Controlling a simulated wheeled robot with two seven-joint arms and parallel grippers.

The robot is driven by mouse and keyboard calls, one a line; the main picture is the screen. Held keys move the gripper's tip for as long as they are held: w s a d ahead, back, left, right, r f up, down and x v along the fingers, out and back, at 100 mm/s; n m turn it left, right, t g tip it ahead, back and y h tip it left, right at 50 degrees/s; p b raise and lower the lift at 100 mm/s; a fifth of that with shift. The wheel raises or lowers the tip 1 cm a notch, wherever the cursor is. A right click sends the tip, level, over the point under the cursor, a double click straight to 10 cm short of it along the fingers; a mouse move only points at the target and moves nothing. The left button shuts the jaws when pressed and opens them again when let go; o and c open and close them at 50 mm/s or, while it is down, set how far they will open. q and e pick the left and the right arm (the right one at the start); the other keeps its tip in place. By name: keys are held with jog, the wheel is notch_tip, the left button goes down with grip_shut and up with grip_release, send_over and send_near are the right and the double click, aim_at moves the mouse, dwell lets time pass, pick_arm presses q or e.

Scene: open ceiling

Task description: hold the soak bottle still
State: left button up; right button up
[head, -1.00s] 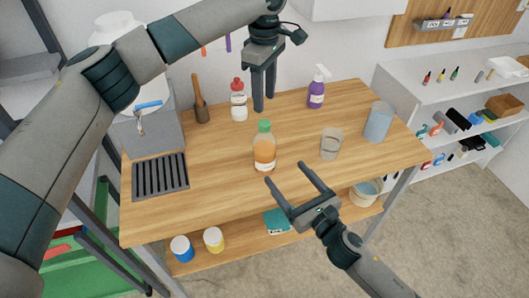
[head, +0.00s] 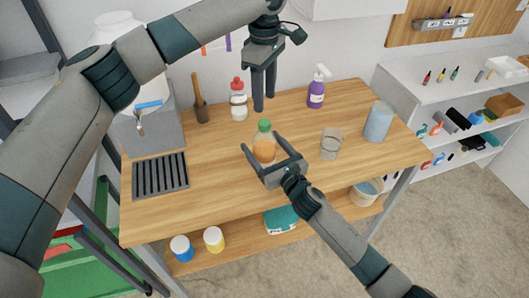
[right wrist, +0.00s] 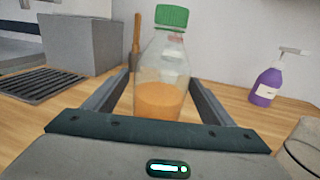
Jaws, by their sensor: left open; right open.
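The soak bottle (head: 265,146) looks like a clear bottle with a green cap and orange liquid. It stands upright on the wooden table (head: 215,205). My right gripper (head: 261,143) is open, its two fingers on either side of the bottle. In the right wrist view the bottle (right wrist: 161,75) stands between the open fingers, and its lower end is hidden by the gripper body. Whether a finger touches it I cannot tell. My left gripper (head: 264,100) is open and empty, pointing down over the back of the table, apart from the bottle.
A red-capped white bottle (head: 239,103) and a wooden-handled tool (head: 200,100) stand behind, near my left gripper. A dark slotted rack (head: 160,176) lies left. The front left tabletop is clear.

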jog(key=shift+x, duration=1.35)
